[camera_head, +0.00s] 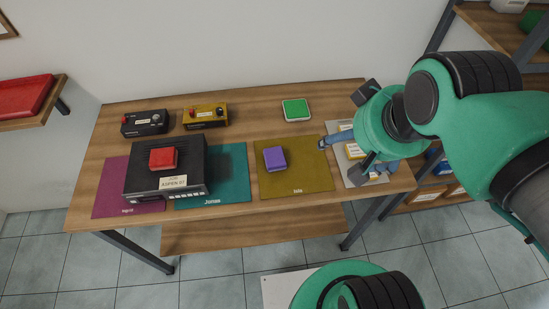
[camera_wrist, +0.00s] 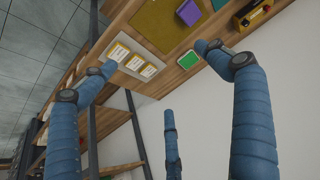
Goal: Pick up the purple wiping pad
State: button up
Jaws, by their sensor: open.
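The purple wiping pad (camera_head: 274,158) lies on the olive-yellow mat (camera_head: 310,178) on the right half of the wooden table. In the wrist view the purple pad (camera_wrist: 189,12) shows at the top, on the same mat (camera_wrist: 158,27). My gripper (camera_head: 345,155) is right of the mat, above a light tray, with the pad to its left and apart from it. In the wrist view my gripper's blue fingers (camera_wrist: 155,55) are spread wide with nothing between them.
A black hi-fi unit (camera_head: 190,180) with a red pad (camera_head: 163,159) on top stands across the left mats. A green pad (camera_head: 296,109) in a pale tray lies behind the olive mat. Black (camera_head: 144,122) and yellow (camera_head: 206,116) boxes stand at the back. Shelves are at right.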

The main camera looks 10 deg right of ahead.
jog(key=n+g+p, duration=0.6)
jog(key=n+p, duration=0.1)
jog(key=n, duration=1.2)
send_over(274, 156)
notch_tip(274, 156, down, 19)
jog(key=shift+f, duration=0.2)
jog(key=shift+f+b, duration=0.55)
jog(key=shift+f, duration=3.7)
